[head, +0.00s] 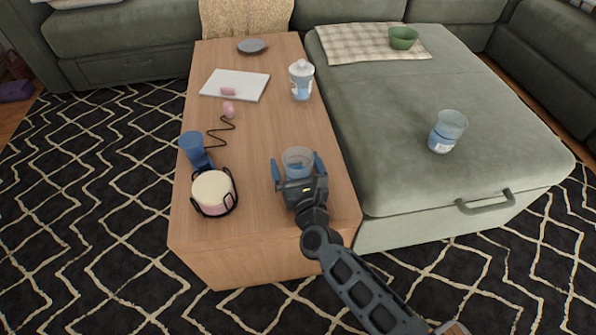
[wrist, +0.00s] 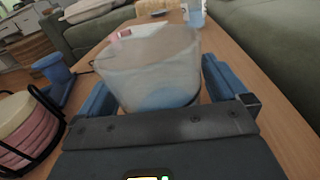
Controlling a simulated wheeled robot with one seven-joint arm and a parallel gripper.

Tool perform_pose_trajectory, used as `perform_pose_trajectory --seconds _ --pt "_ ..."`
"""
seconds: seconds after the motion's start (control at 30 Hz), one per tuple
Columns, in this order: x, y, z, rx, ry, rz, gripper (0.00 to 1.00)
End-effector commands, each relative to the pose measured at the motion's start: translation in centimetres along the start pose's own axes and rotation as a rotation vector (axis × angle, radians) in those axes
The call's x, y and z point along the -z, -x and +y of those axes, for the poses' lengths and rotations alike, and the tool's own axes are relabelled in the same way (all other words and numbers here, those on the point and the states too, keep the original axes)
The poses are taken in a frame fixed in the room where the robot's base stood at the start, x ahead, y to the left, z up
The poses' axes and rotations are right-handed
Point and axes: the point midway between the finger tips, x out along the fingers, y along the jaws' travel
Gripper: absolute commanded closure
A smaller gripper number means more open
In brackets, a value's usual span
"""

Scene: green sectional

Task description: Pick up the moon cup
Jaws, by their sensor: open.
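A translucent cup (head: 298,157) with a blue lower part stands on the wooden table, near its front right. My gripper (head: 298,168) is open, with one blue finger on each side of this cup. In the wrist view the cup (wrist: 152,62) fills the space between and beyond the fingers. I cannot tell whether the fingers touch it. A similar clear and blue cup (head: 448,131) with a label stands on the green sofa to the right. No moon picture is readable on either cup. My gripper hides the lower front of the near cup.
A green bowl (head: 403,38) sits on the sofa (head: 400,95).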

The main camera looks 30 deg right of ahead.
Motion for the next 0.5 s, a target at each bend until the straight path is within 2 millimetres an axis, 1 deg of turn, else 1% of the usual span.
perform_pose_trajectory --seconds 0.03,0.07,0.5 --pt "-0.01 0.01 0.0 0.0 0.0 0.0 0.03" --pt "-0.01 0.02 -0.01 0.0 0.0 0.0 0.06" --pt "0.0 0.04 0.0 0.0 0.0 0.0 0.48"
